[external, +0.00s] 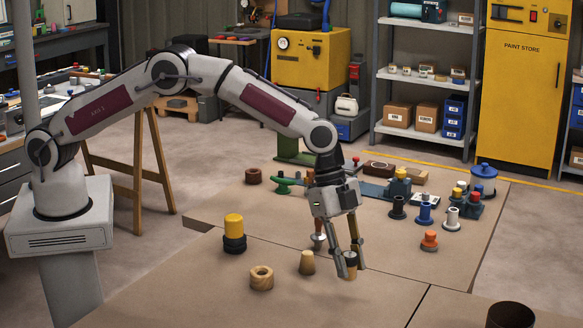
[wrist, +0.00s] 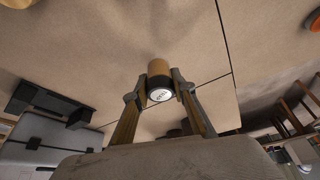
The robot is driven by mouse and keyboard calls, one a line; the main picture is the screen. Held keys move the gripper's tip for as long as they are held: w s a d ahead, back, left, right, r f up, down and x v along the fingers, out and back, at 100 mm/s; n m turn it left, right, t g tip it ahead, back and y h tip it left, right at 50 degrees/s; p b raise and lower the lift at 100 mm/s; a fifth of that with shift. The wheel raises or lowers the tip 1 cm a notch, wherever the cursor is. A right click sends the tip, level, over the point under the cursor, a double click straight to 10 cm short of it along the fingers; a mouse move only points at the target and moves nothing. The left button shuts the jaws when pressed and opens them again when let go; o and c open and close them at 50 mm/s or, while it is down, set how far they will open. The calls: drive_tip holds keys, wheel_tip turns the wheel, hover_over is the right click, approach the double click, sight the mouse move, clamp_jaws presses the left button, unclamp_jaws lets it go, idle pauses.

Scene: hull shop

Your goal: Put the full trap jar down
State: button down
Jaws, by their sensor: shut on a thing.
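My gripper (external: 349,258) is shut on a small jar (external: 350,271) with a tan body and a dark top, which I take for the trap jar. The jar hangs between the fingertips, low over the brown bench top (external: 370,305). I cannot tell whether its base touches the bench. In the wrist view my gripper (wrist: 159,90) has one finger on each side of the jar (wrist: 158,70). Its black lid with a pale printed disc (wrist: 160,95) faces the camera. The jar's contents are hidden.
A tapered cork-like plug (external: 307,263), a wooden ring (external: 261,279) and a yellow-topped black piece (external: 234,234) stand left of the jar. A dark cylinder (external: 511,316) is at the front right. Several fittings crowd the back right. The front bench is mostly clear.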

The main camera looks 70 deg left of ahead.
drive_tip(key=shift+f, duration=0.1)
drive_tip(key=shift+f, duration=1.75)
drive_tip(key=shift+f, duration=0.1)
drive_tip(key=c, duration=1.7)
unclamp_jaws()
drive_tip(key=shift+v, duration=6.1)
